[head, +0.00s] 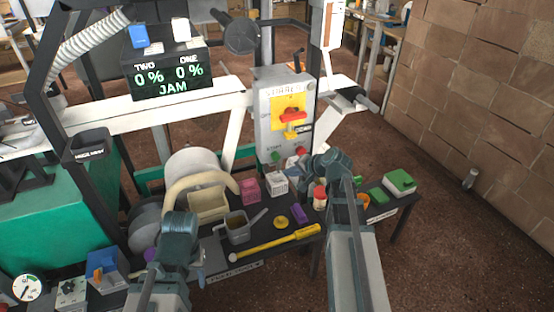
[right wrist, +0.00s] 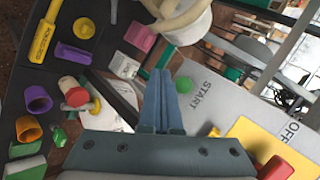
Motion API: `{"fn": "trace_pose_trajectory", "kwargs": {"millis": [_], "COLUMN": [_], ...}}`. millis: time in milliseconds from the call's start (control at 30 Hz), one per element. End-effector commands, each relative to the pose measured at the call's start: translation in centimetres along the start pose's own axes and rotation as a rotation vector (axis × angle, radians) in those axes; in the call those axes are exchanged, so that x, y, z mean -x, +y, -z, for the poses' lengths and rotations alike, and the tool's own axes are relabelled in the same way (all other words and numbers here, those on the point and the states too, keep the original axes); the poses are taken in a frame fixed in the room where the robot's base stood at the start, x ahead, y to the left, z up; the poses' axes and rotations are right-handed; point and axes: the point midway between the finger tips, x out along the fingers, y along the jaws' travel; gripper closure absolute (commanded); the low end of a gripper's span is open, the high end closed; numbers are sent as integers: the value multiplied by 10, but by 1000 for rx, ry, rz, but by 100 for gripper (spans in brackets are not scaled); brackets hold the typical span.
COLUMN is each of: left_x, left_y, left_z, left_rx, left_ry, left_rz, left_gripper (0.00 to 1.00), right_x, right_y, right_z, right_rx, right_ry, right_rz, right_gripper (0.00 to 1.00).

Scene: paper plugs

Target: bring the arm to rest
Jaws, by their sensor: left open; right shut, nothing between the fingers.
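My right arm (head: 352,250) reaches forward from the bottom, and its gripper (head: 317,162) is in front of the lower part of a grey switch box (head: 262,125). In the right wrist view this gripper (right wrist: 161,75) is shut and empty, its two fingers together, beside the green START button (right wrist: 184,85). It looks apart from the box, though the exact gap is unclear. My left gripper (head: 196,260) is low at the front left, open, with nothing seen in it; its fingers are partly hidden by its own wrist.
A display (head: 168,75) reads 0% twice and JAM.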

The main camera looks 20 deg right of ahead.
Motion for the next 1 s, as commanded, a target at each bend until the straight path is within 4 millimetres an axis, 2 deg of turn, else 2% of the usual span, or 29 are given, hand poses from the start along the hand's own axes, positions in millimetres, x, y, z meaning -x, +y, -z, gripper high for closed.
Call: {"fn": "trace_pose_trajectory", "kwargs": {"millis": [467, 567, 667, 800, 900, 1000], "left_x": [0, 0, 0, 0, 0, 0], "left_y": [0, 0, 0, 0, 0, 0], "left_z": [0, 0, 0, 0, 0, 0], "left_rx": [0, 0, 0, 0, 0, 0], "left_ry": [0, 0, 0, 0, 0, 0], "left_rz": [0, 0, 0, 0, 0, 0], "left_gripper": [50, 50, 50, 50, 50, 50], "right_x": [0, -5, -16, -30, -29, -21], "right_y": [0, -2, -6, -3, 7, 18], "right_z": [0, -14, -55, -145, -204, -251], "right_rx": [1, 30, 130, 374, 565, 738], "right_ry": [-1, -25, -99, -264, -380, -476], "right_rz": [0, -16, -73, -211, -319, -421], "right_gripper": [100, 100, 100, 100, 100, 100]}}
